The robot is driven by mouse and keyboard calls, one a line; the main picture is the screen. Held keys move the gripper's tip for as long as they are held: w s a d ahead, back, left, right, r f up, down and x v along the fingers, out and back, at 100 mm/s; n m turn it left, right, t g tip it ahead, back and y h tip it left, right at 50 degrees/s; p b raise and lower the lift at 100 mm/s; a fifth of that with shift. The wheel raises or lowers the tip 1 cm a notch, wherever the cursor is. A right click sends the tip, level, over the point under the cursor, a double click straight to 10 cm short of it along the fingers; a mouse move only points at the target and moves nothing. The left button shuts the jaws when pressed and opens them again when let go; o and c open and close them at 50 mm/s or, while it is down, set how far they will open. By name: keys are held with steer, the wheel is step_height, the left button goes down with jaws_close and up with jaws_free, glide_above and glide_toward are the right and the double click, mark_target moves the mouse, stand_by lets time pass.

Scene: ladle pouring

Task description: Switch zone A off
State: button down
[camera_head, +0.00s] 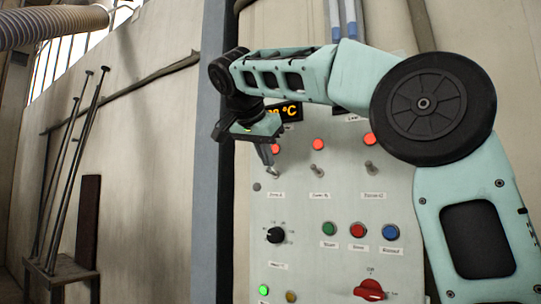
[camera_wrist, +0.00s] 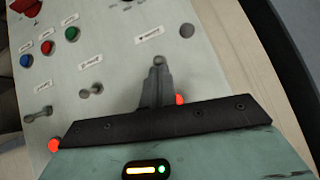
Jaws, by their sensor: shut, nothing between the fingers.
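The zone A switch sits at the upper left of the grey control panel (camera_head: 340,222), above its label (camera_head: 275,195) and below a lit red lamp (camera_head: 275,149). My gripper (camera_head: 268,165) is shut and empty, with its fingertips at this switch. In the wrist view the closed fingers (camera_wrist: 157,82) cover most of the switch, and only a small part shows at their tips. I cannot tell its lever's tilt or whether the fingers touch it. The lit zone A lamp (camera_wrist: 180,99) shows beside the fingers.
The middle toggle (camera_head: 317,171) and right toggle (camera_head: 371,168) stand nearby, each under a lit red lamp. Below are a black knob (camera_head: 275,235), green, red and blue buttons, and a red rotary switch (camera_head: 370,290). A temperature display (camera_head: 290,112) is partly hidden by my arm.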

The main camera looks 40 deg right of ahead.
steer(key=shift+f, duration=0.2)
steer(key=f+h+b, duration=0.1)
steer(key=b, duration=0.1)
steer(key=h+b, duration=0.1)
steer(key=b, duration=0.1)
steer(key=shift+s+a+f+t+b, duration=0.1)
steer(key=shift+a+f+t+b, duration=0.25)
steer(key=shift+a+t+b, duration=0.05)
steer(key=h+b, duration=0.1)
steer(key=b, duration=0.1)
steer(key=h+b, duration=0.1)
steer(key=b, duration=0.1)
steer(key=shift+s+a+f+t, duration=0.15)
steer(key=shift+f+t, duration=0.1)
steer(key=shift+t, duration=0.15)
steer(key=shift+r, duration=0.25)
steer(key=shift+r+p, duration=0.1)
steer(key=shift+p, duration=0.25)
steer(key=shift+r+p, duration=0.5)
steer(key=shift+r, duration=0.2)
